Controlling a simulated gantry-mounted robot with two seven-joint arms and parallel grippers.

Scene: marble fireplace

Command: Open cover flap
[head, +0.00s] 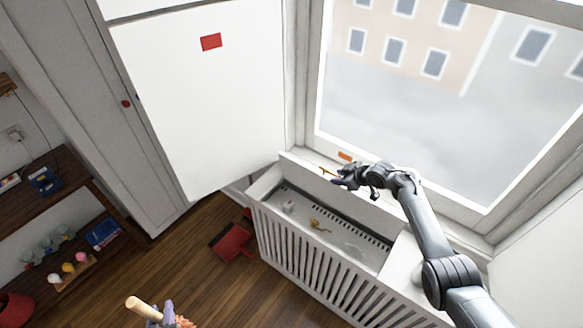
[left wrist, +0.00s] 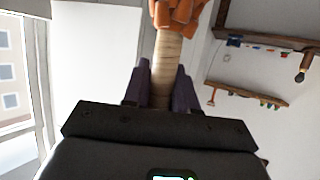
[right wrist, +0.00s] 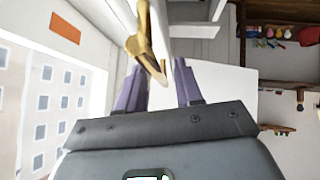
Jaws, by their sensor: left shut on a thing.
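The white slatted cover (head: 318,268) stands below the window, and its top is open. A long white panel (head: 300,173) rises along the back of the opening; I cannot tell for sure whether it is the flap. My right gripper (head: 338,181) is above this back edge. It also shows in the right wrist view (right wrist: 160,80), fingers apart, with a brass hooked piece (right wrist: 146,45) at or just beyond their tips; contact is unclear. My left gripper (left wrist: 162,85) is shut on a wooden-handled brush (left wrist: 166,60) with orange bristles, low in the head view.
Small items (head: 318,224) lie inside the cover. An orange tag (head: 345,156) is near the right gripper. A large white door panel (head: 200,100) stands left of the window. A red dustpan (head: 232,241) lies on the wooden floor (head: 195,275). Shelves are at far left.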

